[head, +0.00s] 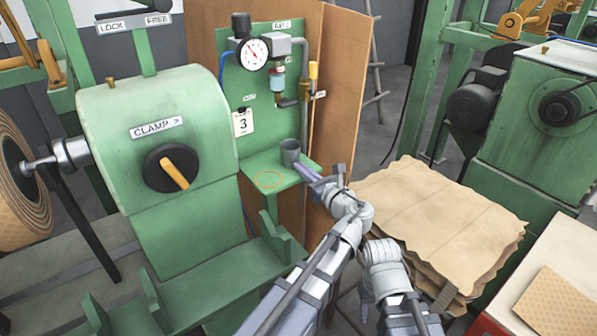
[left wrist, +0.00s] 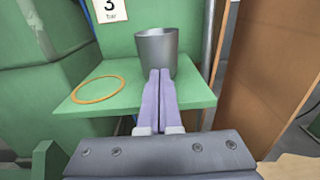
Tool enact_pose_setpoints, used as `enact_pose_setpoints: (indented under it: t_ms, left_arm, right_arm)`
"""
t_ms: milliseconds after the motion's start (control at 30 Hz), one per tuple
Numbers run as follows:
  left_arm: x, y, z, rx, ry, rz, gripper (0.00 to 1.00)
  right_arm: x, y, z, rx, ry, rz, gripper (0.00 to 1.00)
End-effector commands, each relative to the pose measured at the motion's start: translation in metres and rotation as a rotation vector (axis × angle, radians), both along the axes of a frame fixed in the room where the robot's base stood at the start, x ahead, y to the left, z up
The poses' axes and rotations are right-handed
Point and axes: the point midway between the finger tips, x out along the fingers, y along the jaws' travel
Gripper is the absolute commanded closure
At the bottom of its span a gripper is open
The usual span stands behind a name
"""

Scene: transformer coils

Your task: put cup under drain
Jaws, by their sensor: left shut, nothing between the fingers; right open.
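A grey metal cup (head: 290,152) stands upright on a small green shelf (head: 312,165), near its back right; it also shows in the left wrist view (left wrist: 156,48). An orange ring (head: 270,180) marks the shelf left of the cup and nearer the front (left wrist: 97,89). The drain (head: 287,102) seems to be the dark outlet below the filter bowl, above the cup. My left gripper (head: 300,168) is shut and empty. Its fingertips (left wrist: 159,73) are at the cup's front side; I cannot tell if they touch. My right gripper (head: 366,302) is low, away from the shelf, its fingers partly hidden.
A pressure gauge (head: 254,53) and pipes are on the green panel behind the shelf. A green clamp machine (head: 158,100) stands at the left. A brown board (head: 338,90) rises beside the shelf. Stacked brown sheets (head: 440,215) lie at the right.

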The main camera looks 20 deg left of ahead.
Motion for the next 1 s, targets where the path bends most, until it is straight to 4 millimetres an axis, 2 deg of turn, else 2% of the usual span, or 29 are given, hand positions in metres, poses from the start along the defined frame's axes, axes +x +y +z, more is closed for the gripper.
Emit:
enact_pose_setpoints:
  t_ms: [367,667,1000]
  left_arm:
    - [0.001,-0.001,0.0,0.0,0.0,-0.001,1.0]
    - [0.021,0.023,0.0,0.0,0.0,0.001,1.0]
    - [0.02,0.022,0.0,0.0,0.0,-0.001,1.0]
  right_arm:
    - [0.0,0.0,0.0,0.0,0.0,0.0,0.5]
    - [0.0,0.0,0.0,0.0,0.0,0.0,0.5]
    - [0.0,0.0,0.0,0.0,0.0,0.0,0.5]
